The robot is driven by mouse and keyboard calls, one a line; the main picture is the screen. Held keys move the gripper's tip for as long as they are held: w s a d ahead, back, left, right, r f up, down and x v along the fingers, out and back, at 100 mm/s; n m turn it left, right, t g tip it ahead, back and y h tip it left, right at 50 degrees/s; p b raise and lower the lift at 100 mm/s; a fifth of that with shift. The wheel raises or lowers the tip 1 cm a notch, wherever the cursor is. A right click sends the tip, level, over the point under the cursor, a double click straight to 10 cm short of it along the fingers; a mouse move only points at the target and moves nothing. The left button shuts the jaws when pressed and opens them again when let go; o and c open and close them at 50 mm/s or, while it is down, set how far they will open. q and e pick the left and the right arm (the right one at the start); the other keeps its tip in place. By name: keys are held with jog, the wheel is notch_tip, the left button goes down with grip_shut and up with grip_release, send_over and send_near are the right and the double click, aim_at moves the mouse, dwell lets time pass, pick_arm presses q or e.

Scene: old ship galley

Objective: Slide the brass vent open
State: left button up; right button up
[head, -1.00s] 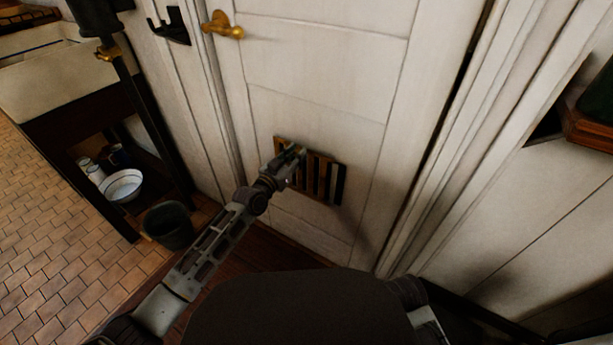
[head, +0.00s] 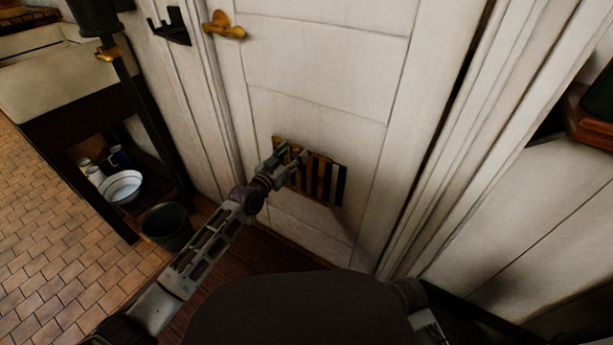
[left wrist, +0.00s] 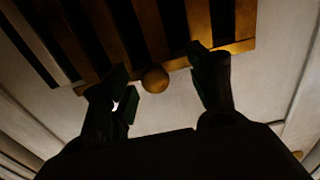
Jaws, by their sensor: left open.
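The brass vent (head: 322,181) is a slatted plate low on the white door, with dark gaps between its upright bars. In the left wrist view the vent (left wrist: 147,28) fills the top, and a round brass knob (left wrist: 155,79) sits at its edge. My left gripper (head: 289,153) is at the vent's left part in the head view. Its fingers are open, one on each side of the knob in the left wrist view (left wrist: 160,85), and I see no finger touching the knob. The gripper hides part of the vent in the head view. My right gripper is not in view.
The white door (head: 315,60) has a brass handle (head: 224,26) at its upper left. A dark bucket (head: 168,226) stands on the floor to the left, beside a low shelf with a white bowl (head: 121,186). The tiled floor (head: 50,240) at the left is clear.

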pick_arm(q)
jog(key=shift+s, duration=0.1)
jog(key=shift+p+v, duration=0.85)
jog(key=shift+v, duration=0.45)
jog(key=p+v, duration=0.4)
jog(key=v, duration=0.4)
jog(key=shift+s, duration=0.15)
